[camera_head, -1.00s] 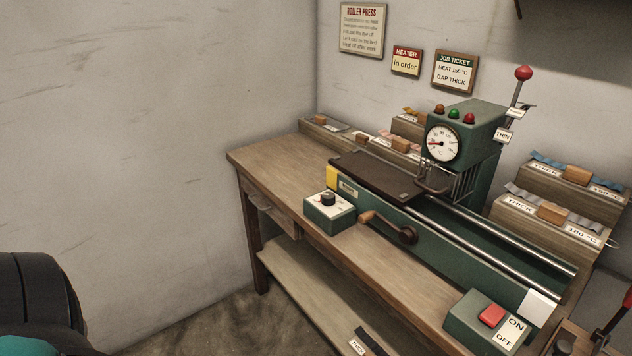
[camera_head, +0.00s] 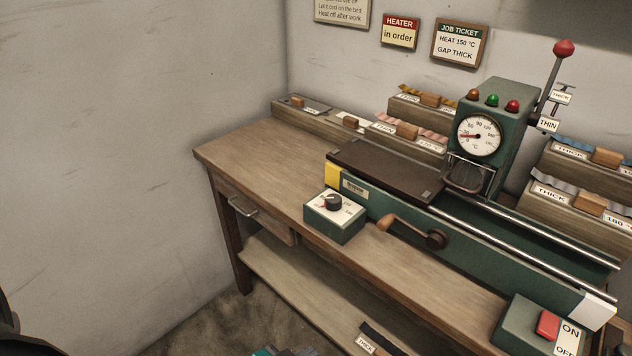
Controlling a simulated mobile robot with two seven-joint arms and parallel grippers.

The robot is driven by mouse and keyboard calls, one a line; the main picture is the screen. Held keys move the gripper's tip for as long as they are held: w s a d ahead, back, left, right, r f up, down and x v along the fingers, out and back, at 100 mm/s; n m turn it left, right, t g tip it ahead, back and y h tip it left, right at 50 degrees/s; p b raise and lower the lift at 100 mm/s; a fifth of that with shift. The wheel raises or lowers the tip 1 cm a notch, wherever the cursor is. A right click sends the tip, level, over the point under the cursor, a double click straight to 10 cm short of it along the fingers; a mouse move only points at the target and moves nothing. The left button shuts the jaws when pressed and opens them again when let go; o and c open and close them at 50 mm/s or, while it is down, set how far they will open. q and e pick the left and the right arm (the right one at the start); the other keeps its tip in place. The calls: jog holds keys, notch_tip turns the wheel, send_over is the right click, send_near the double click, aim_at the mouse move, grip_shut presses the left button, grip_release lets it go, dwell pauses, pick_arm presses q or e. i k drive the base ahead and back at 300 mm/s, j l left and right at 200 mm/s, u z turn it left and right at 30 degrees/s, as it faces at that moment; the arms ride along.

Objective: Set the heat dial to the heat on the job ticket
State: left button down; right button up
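The heat dial is a black knob (camera_head: 333,202) on a small green box (camera_head: 335,218) with a pale marked face, on the bench's front part. Its exact setting is too small to read. The job ticket (camera_head: 459,43) on the back wall reads "HEAT 150 °C" and "GAP THICK". The round gauge (camera_head: 479,136) on the press has its needle towards the low left side.
The crank handle (camera_head: 412,232) sticks out right of the dial box. The switch box (camera_head: 543,325) with a red button is at the lower right. The bench's left top (camera_head: 255,160) is clear.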

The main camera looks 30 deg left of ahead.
aim_at(333, 201)
jog(key=i+j, duration=0.1)
jog(key=j, duration=0.35)
jog(key=i+j, duration=0.1)
jog(key=j, duration=0.85)
jog(key=i+j, duration=0.15)
jog(key=j, duration=0.3)
